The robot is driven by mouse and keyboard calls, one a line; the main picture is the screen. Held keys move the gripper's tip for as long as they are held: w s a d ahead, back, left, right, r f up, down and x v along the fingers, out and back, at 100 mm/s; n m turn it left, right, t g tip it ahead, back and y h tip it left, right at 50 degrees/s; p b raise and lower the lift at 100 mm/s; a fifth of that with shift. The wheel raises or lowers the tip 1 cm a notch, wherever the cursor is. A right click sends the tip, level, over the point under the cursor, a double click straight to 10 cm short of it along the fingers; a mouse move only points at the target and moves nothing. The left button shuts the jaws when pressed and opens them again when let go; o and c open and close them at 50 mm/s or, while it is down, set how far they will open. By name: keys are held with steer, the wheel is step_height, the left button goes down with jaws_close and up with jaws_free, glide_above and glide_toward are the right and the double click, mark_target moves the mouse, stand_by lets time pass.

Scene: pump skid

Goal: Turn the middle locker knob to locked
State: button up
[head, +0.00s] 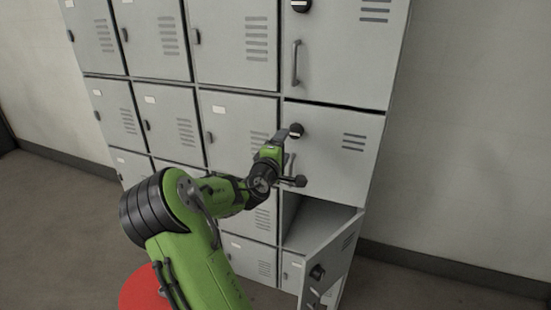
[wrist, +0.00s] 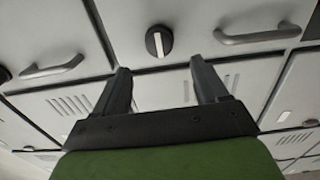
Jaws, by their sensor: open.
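The middle locker knob (head: 296,130) is a round dark knob on the closed middle door (head: 335,160) of the right column. In the wrist view the knob (wrist: 158,41) is black with a pale bar that runs nearly up and down the picture. My gripper (head: 285,135) is close to the knob in the head view. In the wrist view my gripper (wrist: 159,66) is open and empty. Its two dark fingers stand apart, and the knob shows beyond the tips, roughly centred between them. I see no contact. My arm partly covers the middle door in the head view.
An upper knob (head: 300,5) and handle (head: 296,62) are on the door above. The lower door (head: 335,262) of the same column hangs open towards the floor space, with its own knob (head: 317,272). Bare wall (head: 460,130) lies to the right.

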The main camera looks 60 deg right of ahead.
steer(key=s+a, duration=0.1)
steer(key=a, duration=0.6)
steer(key=shift+s+a, duration=0.15)
steer(key=shift+a, duration=0.2)
